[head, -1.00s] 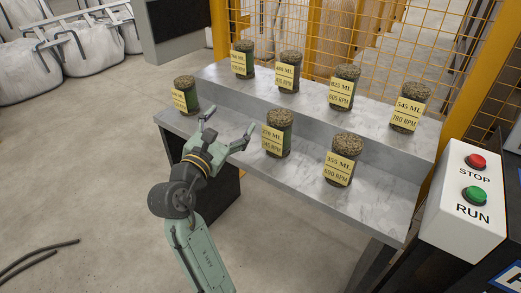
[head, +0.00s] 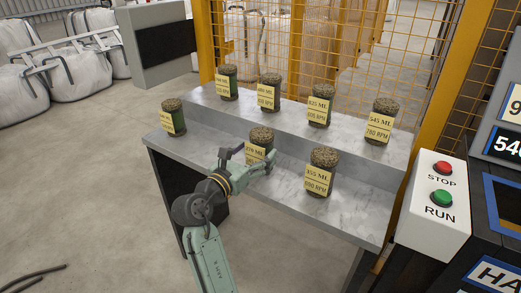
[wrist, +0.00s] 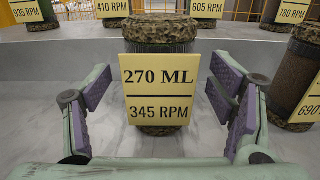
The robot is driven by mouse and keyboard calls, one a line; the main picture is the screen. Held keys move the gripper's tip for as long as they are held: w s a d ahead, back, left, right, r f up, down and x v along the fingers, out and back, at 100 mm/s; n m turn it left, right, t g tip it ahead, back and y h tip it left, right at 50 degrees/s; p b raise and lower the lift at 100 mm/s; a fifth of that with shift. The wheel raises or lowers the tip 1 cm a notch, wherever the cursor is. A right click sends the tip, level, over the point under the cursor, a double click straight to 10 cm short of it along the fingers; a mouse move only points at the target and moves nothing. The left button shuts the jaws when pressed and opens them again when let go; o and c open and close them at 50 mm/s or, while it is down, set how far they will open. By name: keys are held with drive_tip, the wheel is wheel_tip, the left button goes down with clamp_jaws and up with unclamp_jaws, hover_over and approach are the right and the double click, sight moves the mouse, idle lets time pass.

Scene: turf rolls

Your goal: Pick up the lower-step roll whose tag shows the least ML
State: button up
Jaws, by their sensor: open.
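Three turf rolls with yellow tags stand upright on the lower step. The middle roll (head: 262,135) is partly hidden by my gripper (head: 248,162) in the head view. In the wrist view this roll (wrist: 160,32) carries a tag (wrist: 158,90) reading 270 ML, 345 RPM. My gripper (wrist: 158,85) is open, with one finger on each side of that roll in the picture and gaps to both sides. The right roll (head: 324,158) reads 355 ML, 690 RPM. The left roll (head: 173,104) has a tag whose ML figure is too small to read.
Several tagged rolls stand on the upper step (head: 345,133) behind, including a 545 ML roll (head: 384,105). A white STOP and RUN box (head: 430,215) stands at the right. A yellow mesh fence (head: 330,55) is behind the steps.

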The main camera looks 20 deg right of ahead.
drive_tip(key=x, duration=0.3)
drive_tip(key=shift+w+d+r, duration=0.15)
drive_tip(key=c, duration=1.5)
drive_tip(key=shift+c, duration=0.4)
drive_tip(key=shift+r, duration=0.1)
